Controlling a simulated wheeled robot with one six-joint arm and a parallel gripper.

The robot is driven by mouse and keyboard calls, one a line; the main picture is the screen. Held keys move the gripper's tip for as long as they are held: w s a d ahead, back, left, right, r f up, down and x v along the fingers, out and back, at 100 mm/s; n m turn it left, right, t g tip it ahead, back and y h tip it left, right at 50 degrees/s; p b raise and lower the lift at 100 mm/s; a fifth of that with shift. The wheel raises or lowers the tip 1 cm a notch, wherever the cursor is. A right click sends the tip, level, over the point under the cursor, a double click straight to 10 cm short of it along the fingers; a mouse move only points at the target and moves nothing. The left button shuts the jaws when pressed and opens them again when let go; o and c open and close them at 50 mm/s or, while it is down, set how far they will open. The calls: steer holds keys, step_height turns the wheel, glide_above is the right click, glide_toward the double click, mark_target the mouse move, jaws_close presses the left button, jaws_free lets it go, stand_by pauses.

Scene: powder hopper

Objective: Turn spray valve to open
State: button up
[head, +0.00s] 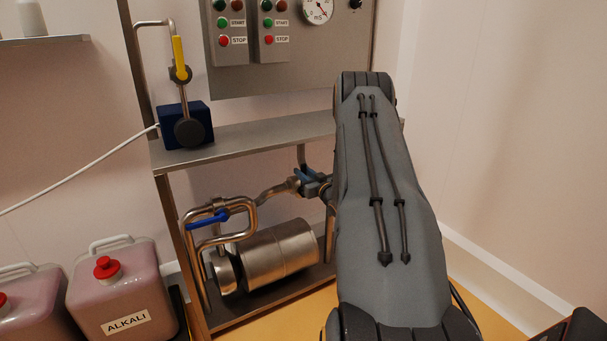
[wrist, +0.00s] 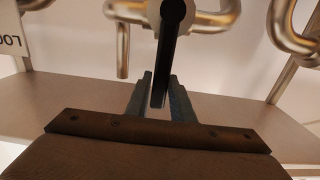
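In the wrist view a metal pipe valve has a dark lever handle (wrist: 166,62) that hangs down, slightly tilted, from its round hub. My gripper (wrist: 160,76) has one finger on each side of this handle, with the handle's lower end between them. The gaps beside the handle are very narrow, and I cannot tell whether the fingers press on it. In the head view my gripper (head: 314,184) is at the pipework under the steel shelf, mostly hidden by my arm. No label naming the spray valve is readable.
A blue-handled valve (head: 207,221) and a steel cylinder (head: 279,254) are left of my gripper. A yellow-handled valve (head: 180,57) stands above a blue pump (head: 186,126) on the shelf (head: 255,137). An ALKALI canister (head: 122,290) stands lower left. Pipes crowd the handle.

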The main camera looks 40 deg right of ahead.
jaws_close()
